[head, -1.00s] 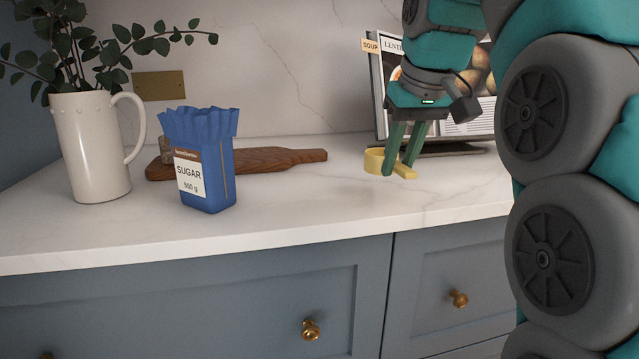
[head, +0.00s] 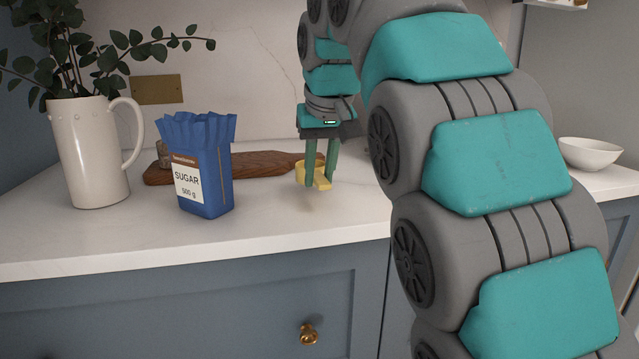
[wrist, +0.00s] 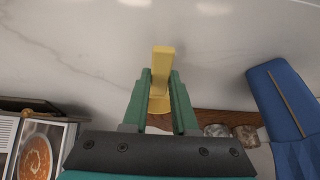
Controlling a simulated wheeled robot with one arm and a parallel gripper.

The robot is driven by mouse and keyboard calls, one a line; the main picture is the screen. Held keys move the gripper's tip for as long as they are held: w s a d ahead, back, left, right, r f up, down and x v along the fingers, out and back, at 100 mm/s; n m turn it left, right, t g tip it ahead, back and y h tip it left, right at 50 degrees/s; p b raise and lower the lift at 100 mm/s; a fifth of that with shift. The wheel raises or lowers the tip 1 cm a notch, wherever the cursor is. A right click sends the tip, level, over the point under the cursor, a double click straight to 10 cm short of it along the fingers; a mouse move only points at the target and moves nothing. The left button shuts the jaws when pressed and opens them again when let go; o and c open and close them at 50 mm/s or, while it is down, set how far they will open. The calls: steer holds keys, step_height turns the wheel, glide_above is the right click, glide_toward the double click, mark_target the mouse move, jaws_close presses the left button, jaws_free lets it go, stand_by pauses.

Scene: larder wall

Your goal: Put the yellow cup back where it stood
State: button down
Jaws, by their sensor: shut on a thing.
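The yellow cup (head: 299,174) is small and shallow, with a flat bar handle. My gripper (head: 319,180) is shut on it and holds it above the white counter, in front of the right end of the wooden board. A faint shadow lies on the counter below it. In the wrist view the cup's yellow bar (wrist: 162,62) shows between the two green fingers of my gripper (wrist: 158,78). The rest of the cup is partly hidden by the fingers there.
A blue sugar bag (head: 213,180) stands left of my gripper, with a dark wooden board (head: 255,163) behind it. A white jug (head: 92,150) with leaves stands farther left. A white bowl (head: 590,154) is at far right. An open cookbook (wrist: 38,150) shows in the wrist view. The front counter is clear.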

steer(key=shift+f, duration=1)
steer(key=shift+f, duration=0.2)
steer(key=c, duration=0.7)
jaws_free()
steer(key=shift+r, duration=0.15)
